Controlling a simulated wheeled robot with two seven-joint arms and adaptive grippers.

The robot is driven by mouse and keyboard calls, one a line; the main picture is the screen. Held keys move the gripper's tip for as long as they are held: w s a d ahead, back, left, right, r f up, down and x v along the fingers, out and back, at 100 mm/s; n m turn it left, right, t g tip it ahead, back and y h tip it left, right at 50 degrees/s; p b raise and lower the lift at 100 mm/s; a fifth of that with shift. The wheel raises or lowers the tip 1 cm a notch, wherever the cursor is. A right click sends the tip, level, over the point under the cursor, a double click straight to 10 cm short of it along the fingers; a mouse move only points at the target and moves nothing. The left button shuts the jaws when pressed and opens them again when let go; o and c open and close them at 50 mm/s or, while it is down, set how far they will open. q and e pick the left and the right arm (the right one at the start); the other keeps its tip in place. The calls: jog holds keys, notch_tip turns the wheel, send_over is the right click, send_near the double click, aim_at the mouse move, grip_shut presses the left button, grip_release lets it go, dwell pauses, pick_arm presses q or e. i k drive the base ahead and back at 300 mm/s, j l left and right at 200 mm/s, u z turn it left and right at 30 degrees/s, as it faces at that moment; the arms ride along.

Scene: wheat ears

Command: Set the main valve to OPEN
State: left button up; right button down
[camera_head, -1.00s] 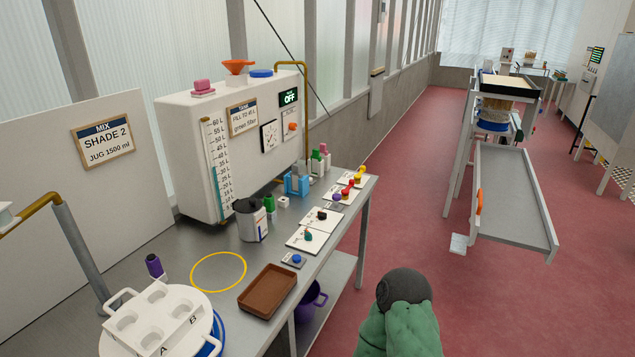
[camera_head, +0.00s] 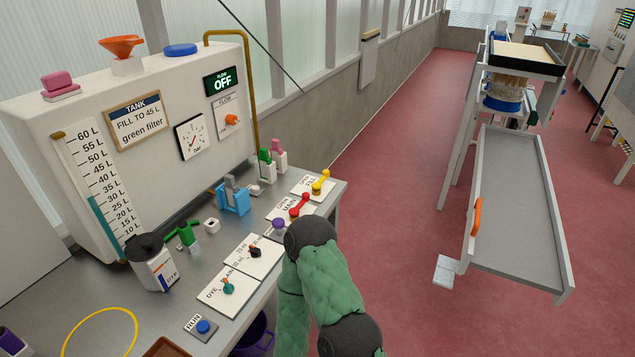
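The red valve handle (camera_head: 299,206) sits on a white plate (camera_head: 283,210) on the bench, and the plate reads OPEN and what looks like MAIN. The small print by the handle is hard to read, so I cannot tell its exact setting. A yellow handle (camera_head: 321,183) sits on a similar plate behind it, and a purple knob (camera_head: 278,226) stands in front. The flow display (camera_head: 221,81) on the tank reads OFF. A green-sleeved arm of mine rises from the bottom, its bent black joint just in front of the red handle's plate. Neither gripper is in view.
The white tank (camera_head: 70,115) with its level scale stands along the back of the bench. Other bench items include a dye jug (camera_head: 152,262), a blue stand (camera_head: 233,197), a RUN button (camera_head: 203,326) and two knob plates. Red floor (camera_head: 400,180) lies clear right of the bench.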

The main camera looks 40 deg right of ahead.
aim_at(292, 212)
jog(key=i+l, duration=0.1)
jog(key=l, duration=0.3)
jog(key=i+l, duration=0.1)
jog(key=l, duration=0.35)
jog(key=i+l, duration=0.15)
jog(key=l, duration=0.25)
